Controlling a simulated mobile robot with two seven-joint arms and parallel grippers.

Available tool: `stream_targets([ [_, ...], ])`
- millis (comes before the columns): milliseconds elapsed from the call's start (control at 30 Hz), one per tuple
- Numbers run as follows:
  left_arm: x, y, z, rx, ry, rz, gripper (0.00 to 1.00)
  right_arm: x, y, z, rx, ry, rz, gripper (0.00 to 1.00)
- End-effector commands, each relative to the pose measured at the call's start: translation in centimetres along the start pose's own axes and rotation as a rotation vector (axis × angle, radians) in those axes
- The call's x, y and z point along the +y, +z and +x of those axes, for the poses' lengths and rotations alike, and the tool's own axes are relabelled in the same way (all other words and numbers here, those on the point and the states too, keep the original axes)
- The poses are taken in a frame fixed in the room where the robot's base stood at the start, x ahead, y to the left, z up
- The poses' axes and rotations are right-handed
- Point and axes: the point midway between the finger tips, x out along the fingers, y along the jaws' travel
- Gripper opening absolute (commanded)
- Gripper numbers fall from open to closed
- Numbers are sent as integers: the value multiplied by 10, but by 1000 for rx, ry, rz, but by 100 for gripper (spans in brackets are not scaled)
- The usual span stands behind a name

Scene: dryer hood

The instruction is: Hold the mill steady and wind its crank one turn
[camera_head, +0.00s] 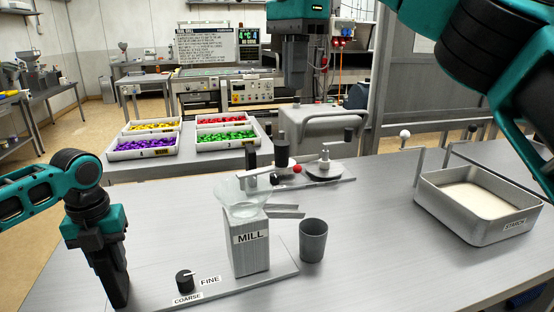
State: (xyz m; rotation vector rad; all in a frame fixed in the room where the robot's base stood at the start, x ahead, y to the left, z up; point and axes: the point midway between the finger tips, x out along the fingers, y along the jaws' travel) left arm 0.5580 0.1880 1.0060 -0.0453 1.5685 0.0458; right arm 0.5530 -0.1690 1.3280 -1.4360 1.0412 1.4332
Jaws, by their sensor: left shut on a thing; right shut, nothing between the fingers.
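The mill (250,252) is a grey block labelled MILL with a clear funnel (243,203) on top, standing upright on a flat base plate (225,288). A dark upright handle (282,152) and a grey bar show just behind the funnel; they look like the crank, partly overlapping other hardware. My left gripper (119,300) points down, shut at the left end of the base plate; its tips are at the picture's lower edge. My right gripper (294,88) points down, shut and empty, above and behind the mill, apart from the handle.
A grey cup (313,240) stands right of the mill by its spout. A coarse/fine knob (185,279) is on the base plate. Another device (324,170) with a red ball sits behind. A starch tray (478,217) is at right. The table between cup and tray is clear.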

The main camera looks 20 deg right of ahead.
Motion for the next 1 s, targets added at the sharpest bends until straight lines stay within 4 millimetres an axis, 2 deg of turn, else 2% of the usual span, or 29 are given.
stream_targets([
  [67, 1, -2, 4, 7, 5, 4, 0, 0, 0, 1, 0, 0, 0, 0],
  [100, 1, -2, 4, 7, 5, 4, 37, 0, 0, 1, 0, 0, 0, 0],
  [367, 0, -1, 2, 3, 2, 2, 62, 0, 0, 0, 0, 0, 0, 0],
  [633, 0, 0, 0, 1, 1, 1, 63, 0, 0, 0, 0, 0, 0, 0],
  [733, 0, 0, -8, -1, -1, 0, 63, 0, 0, 0, 0, 0, 0, 0],
  [867, 0, 1, -30, -3, -1, 0, 63, 0, 0, 0, 0, 0, 0, 0],
  [1000, 0, 0, -61, -3, -1, 1, 63, 0, 0, 0, 0, 0, 0, 0],
])
